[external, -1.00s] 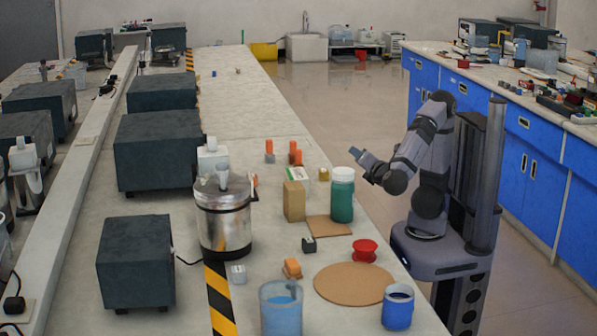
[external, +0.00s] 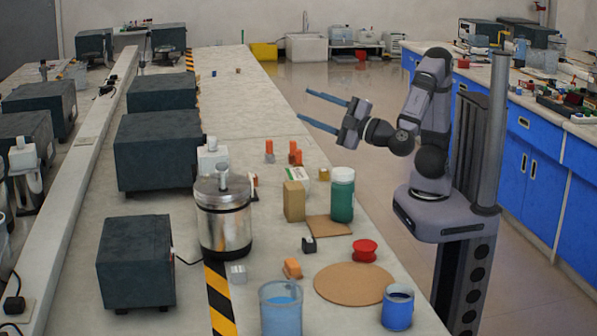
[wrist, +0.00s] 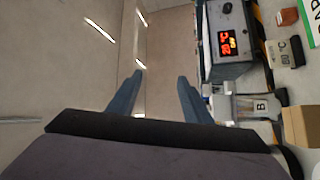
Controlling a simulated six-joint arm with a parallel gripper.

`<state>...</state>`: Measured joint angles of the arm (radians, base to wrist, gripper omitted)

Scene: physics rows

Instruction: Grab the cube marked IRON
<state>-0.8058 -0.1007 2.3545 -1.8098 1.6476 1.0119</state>
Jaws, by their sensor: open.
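Several small blocks are on the long bench, but I cannot read IRON on any of them. In the external view a grey metallic cube (external: 238,274) sits beside the striped tape, and a black cube (external: 309,244) sits near the brown square mat. I cannot tell which one is marked IRON. My gripper (external: 303,105) is open and empty, raised well above the bench and pointing left. In the wrist view my gripper (wrist: 160,78) shows two blue-grey fingers apart with nothing between them.
A steel pot (external: 224,225), a green-filled jar (external: 342,197), a tan block (external: 294,201), an orange block (external: 292,268), a red spool (external: 364,250), a blue-filled beaker (external: 281,312) and a blue cup (external: 397,310) crowd the near bench. The far bench is mostly clear.

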